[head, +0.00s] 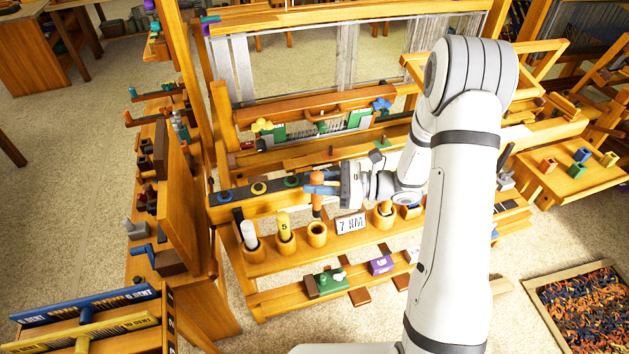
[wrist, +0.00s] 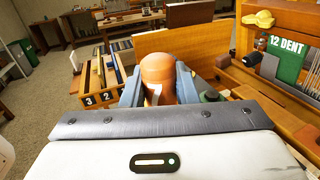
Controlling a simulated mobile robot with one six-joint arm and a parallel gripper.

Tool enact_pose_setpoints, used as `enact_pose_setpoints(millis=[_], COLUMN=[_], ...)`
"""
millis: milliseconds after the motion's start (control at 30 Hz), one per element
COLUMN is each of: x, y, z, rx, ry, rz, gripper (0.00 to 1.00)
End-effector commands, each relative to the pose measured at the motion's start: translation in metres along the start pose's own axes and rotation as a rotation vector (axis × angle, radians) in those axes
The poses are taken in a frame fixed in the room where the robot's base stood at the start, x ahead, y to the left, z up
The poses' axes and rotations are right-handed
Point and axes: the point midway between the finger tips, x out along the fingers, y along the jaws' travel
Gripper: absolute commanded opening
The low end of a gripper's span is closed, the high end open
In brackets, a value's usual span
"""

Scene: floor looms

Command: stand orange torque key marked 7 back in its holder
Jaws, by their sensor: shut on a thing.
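My gripper (head: 322,184) is shut on the orange torque key (head: 317,207) and holds it about upright. The key's rounded orange top shows between the blue-grey fingers in the wrist view (wrist: 158,70). A pale mark shows on it, but I cannot read the number. In the head view the key's lower end appears just above an empty wooden cup holder (head: 317,236) on the loom's shelf; I cannot tell whether it is exactly over the opening. A plate reading 7 NM (head: 350,223) stands right of that cup.
Left of the empty cup, a yellow key marked 5 (head: 284,226) and a white key (head: 249,236) stand in cups. Another cup with an orange-yellow piece (head: 385,209) is right of the plate. A dark strip with coloured rings (head: 259,188) runs behind. A lower shelf holds a green block (head: 330,282).

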Motion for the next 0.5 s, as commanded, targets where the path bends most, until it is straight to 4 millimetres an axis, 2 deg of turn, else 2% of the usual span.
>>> enact_pose_setpoints(millis=[500], x=[0.0], y=[0.0], z=[-0.051], rx=[0.0], ry=[0.0], rz=[0.001], gripper=[0.0])
